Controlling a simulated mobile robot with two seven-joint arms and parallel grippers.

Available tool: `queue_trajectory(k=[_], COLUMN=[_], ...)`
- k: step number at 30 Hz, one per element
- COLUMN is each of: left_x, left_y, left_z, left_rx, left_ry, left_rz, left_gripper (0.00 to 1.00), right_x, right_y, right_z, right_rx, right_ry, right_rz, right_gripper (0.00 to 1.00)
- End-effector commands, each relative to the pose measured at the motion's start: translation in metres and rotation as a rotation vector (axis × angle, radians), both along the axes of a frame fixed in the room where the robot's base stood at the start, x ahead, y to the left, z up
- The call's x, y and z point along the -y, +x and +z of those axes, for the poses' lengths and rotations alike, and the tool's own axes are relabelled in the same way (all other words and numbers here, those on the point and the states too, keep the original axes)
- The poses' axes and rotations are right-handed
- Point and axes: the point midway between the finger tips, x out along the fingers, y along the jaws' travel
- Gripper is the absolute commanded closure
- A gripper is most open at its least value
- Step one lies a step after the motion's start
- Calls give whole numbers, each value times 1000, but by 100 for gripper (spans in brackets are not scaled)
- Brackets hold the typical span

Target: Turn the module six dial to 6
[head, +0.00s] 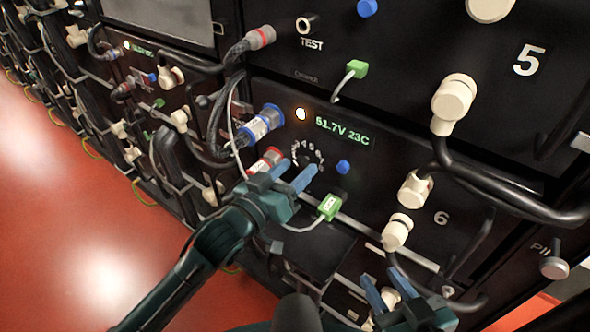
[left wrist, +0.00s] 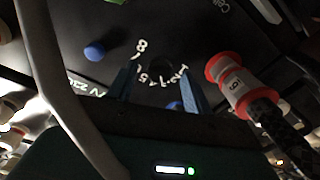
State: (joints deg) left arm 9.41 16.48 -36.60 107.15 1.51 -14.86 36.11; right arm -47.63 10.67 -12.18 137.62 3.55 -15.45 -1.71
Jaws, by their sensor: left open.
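The module six panel carries a dark dial (head: 306,162) with an arc of white numerals, left of a blue button (head: 343,167) and below the green "51.7V 23C" display (head: 342,132). My left gripper (head: 298,167) is open at the dial, its blue fingers apart. In the left wrist view the fingers stand either side of the dark dial (left wrist: 161,68); contact cannot be told. The fingers and shadow partly hide the dial, so its setting is unreadable. My right gripper (head: 379,277) is open, low on the right, in front of a cream connector.
A red-collared connector (head: 265,160) sits close left of the left gripper; its cable also shows in the left wrist view (left wrist: 262,108). A blue connector (head: 266,120), a green plug (head: 329,207) and cream connectors (head: 414,187) crowd the panel. Open red floor (head: 60,200) lies left.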

Motion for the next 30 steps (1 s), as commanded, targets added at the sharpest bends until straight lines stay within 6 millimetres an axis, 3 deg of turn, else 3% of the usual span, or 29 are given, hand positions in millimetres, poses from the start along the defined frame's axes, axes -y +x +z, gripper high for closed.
queue_trajectory(k=[12, 28, 30], left_x=[6, 5, 5], left_y=[7, 7, 7], left_z=[0, 0, 0], left_rx=[0, 0, 1], left_ry=[0, 0, 1], left_rz=[0, 0, 0], left_gripper=[50, 93, 94], right_x=[-1, -1, -1], right_y=[0, 1, 1], right_z=[-2, -2, -2], right_rx=[-3, -2, -2], right_ry=[-4, -4, -4], right_rz=[3, 3, 3], right_gripper=[64, 64, 64])
